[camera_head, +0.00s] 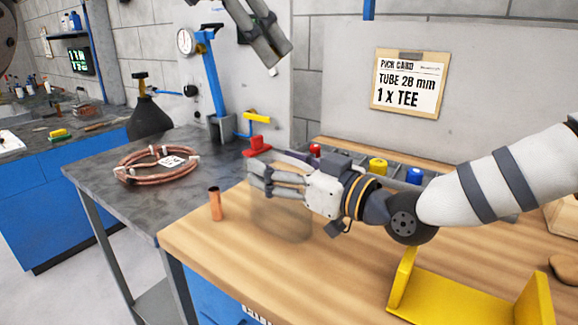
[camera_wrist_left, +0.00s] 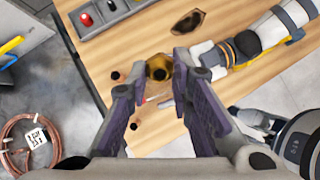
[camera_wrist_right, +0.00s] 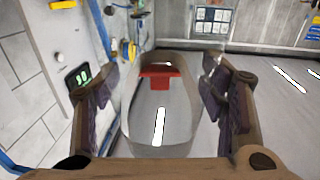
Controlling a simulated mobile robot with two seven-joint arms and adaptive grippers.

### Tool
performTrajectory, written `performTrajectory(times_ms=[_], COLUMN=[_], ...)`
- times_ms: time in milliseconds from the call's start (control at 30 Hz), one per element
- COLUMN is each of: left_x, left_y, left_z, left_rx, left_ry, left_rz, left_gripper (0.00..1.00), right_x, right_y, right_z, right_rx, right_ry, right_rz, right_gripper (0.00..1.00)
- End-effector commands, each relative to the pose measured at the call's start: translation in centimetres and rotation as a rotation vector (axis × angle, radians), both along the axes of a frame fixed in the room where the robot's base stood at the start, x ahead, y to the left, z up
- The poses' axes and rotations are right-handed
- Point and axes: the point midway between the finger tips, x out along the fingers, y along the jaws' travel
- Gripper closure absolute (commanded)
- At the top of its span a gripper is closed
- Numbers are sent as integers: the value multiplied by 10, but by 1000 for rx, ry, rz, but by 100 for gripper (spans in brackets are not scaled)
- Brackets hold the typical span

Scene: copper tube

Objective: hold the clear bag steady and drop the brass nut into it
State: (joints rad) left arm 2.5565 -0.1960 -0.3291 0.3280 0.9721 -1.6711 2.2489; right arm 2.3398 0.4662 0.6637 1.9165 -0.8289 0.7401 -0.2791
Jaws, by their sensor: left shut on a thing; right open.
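The brass nut (camera_wrist_left: 158,68) shows between the fingertips of my left gripper (camera_wrist_left: 158,88), which is shut on it. In the head view my left gripper (camera_head: 272,50) is high up at the top edge, and the nut cannot be made out there. The clear bag (camera_head: 282,217) is a faint see-through shape on the wooden bench, below and beside the fingers of my right gripper (camera_head: 262,180). In the right wrist view the bag (camera_wrist_right: 160,120) stands between the two open, spread fingers. Whether the fingers touch it I cannot tell.
An upright copper tube (camera_head: 215,204) stands on the wooden bench (camera_head: 330,290) left of the bag. A yellow bracket (camera_head: 455,300) is at the front right. A copper coil (camera_head: 157,165) lies on the grey table.

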Motion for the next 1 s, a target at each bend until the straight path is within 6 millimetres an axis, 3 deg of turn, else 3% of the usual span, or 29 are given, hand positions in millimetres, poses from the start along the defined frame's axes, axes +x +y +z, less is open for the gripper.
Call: performTrajectory(times_ms=[133,367,567,1000], left_x=[0,0,0,0], left_y=[0,0,0,0], left_z=[0,0,-2,-34], left_rx=[0,0,-3,-1], left_ry=[-1,-1,1,0], left_rz=[1,1,1,2], left_gripper=[100,100,100,100], right_x=[0,0,0,0], right_y=[0,0,0,0], right_z=[0,0,0,0], right_rx=[0,-1,-1,-1], right_ry=[0,-1,-1,-1], right_rz=[0,0,0,0], right_gripper=[34,87,87,87])
